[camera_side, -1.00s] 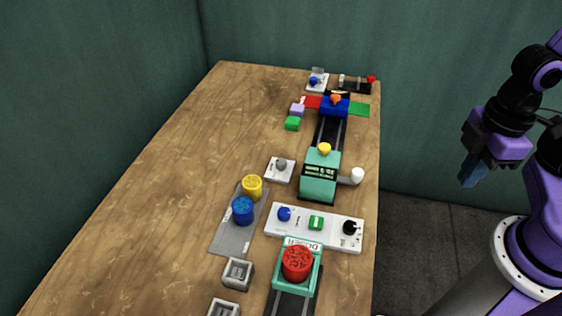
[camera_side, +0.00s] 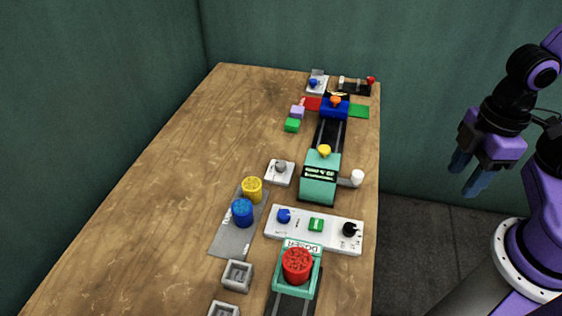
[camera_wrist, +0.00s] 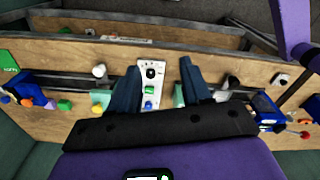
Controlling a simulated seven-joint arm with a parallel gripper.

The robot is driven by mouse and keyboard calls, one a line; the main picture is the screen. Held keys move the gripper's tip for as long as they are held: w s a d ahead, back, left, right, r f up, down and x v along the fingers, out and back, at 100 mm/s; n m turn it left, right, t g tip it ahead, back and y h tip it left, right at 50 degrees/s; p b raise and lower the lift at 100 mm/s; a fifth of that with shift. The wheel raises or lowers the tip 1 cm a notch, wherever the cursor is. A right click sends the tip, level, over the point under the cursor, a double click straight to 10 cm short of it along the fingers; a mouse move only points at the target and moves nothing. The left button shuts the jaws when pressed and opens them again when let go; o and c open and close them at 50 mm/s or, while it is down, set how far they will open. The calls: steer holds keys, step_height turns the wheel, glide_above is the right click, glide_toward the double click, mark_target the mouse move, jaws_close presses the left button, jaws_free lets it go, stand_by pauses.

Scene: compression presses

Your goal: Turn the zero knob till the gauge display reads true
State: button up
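A teal gauge housing (camera_side: 319,188) with a dark display (camera_side: 320,173) stands on the right half of the table; its reading is too small to make out. A grey knob (camera_side: 281,166) sits on a small white plate to its left. A white panel (camera_side: 272,227) nearer the camera carries a blue knob (camera_side: 284,215), a green button (camera_side: 316,225) and a black knob (camera_side: 350,229). I cannot tell which is the zero knob. My gripper (camera_side: 469,175) is open and empty, off the table's right side. In the wrist view, the white panel (camera_wrist: 153,61) shows between my open fingers.
A teal doser (camera_side: 284,284) bears a red ribbed cap (camera_side: 297,265). Yellow (camera_side: 252,188) and blue (camera_side: 242,211) cylinders stand on a grey mat (camera_side: 229,241). A white-ended lever (camera_side: 357,178) juts from the gauge housing. The table's left side is clear.

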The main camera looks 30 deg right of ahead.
steer(key=shift+o, duration=0.4)
steer(key=w+a+r+m, duration=0.1)
steer(key=w+a+m, duration=0.2)
steer(key=w+a, duration=0.4)
steer(key=w, duration=0.2)
steer(key=shift+w+r, duration=0.15)
steer(key=shift+w, duration=0.15)
steer(key=m, duration=0.9)
glide_above(281, 163)
step_height(281, 163, down, 8)
step_height(281, 163, down, 16)
steer(key=shift+f, duration=0.2)
steer(key=shift+c, duration=0.2)
steer(key=c, duration=1)
